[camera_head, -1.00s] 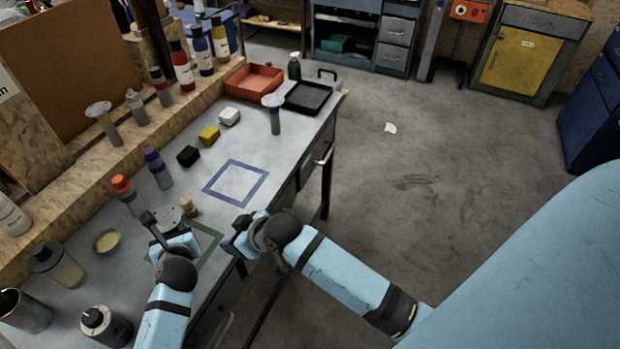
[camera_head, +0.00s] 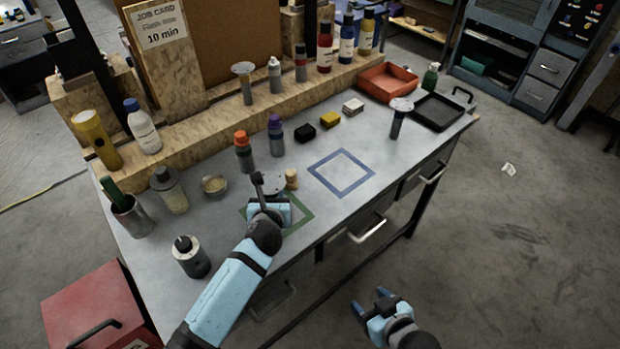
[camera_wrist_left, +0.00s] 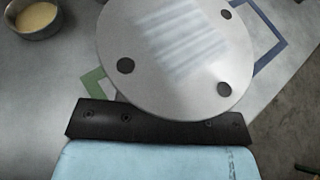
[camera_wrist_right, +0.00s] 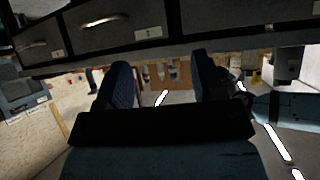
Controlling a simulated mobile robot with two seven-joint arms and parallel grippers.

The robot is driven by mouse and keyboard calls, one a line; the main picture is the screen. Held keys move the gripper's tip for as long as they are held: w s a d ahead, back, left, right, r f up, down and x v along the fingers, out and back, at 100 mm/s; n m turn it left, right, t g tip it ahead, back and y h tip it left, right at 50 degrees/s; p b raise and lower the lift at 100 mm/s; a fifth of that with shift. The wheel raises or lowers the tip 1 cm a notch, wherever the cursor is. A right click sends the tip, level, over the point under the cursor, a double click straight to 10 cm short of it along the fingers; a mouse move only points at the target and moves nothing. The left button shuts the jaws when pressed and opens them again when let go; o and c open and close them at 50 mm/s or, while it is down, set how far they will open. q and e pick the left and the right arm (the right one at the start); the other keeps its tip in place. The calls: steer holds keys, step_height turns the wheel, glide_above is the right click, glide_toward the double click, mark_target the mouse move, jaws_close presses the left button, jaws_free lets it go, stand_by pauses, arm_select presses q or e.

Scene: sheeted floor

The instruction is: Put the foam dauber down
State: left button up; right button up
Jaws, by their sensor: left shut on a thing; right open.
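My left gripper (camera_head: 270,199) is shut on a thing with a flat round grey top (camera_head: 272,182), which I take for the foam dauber. In the left wrist view its grey disc (camera_wrist_left: 175,50) with dark dots fills the middle and hides what is below. It is over or beside the green square outline (camera_head: 303,221) on the bench; contact with the bench cannot be told.
A blue square outline (camera_head: 341,173) on the bench is empty. A small bowl (camera_head: 214,185), an orange-capped bottle (camera_head: 244,152) and a purple-capped bottle (camera_head: 276,136) stand near the left gripper. Drawer handles (camera_head: 367,230) jut from the bench front.

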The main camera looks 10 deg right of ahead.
steer(key=w+a+r+n, duration=0.2)
steer(key=w+a+r, duration=0.2)
steer(key=w+r, duration=0.4)
steer(key=w+a+r+n+y, duration=0.1)
steer(key=w+a+r+n, duration=0.3)
steer(key=w, duration=0.5)
steer(key=w+a+r+n, duration=0.1)
steer(key=w+a+r, duration=0.4)
steer(key=w+r, duration=0.35)
steer(key=m+g+h, duration=0.1)
steer(key=g+h, duration=0.3)
steer(key=g, duration=0.7)
glide_toward(291, 172)
steer(key=shift+a, duration=0.2)
step_height(291, 172, down, 11)
steer(key=shift+f, duration=0.15)
steer(key=c, duration=1.1)
steer(key=shift+o, duration=0.2)
step_height(291, 172, up, 10)
steer(key=shift+r, duration=0.2)
step_height(291, 172, down, 10)
steer(key=shift+f, duration=0.1)
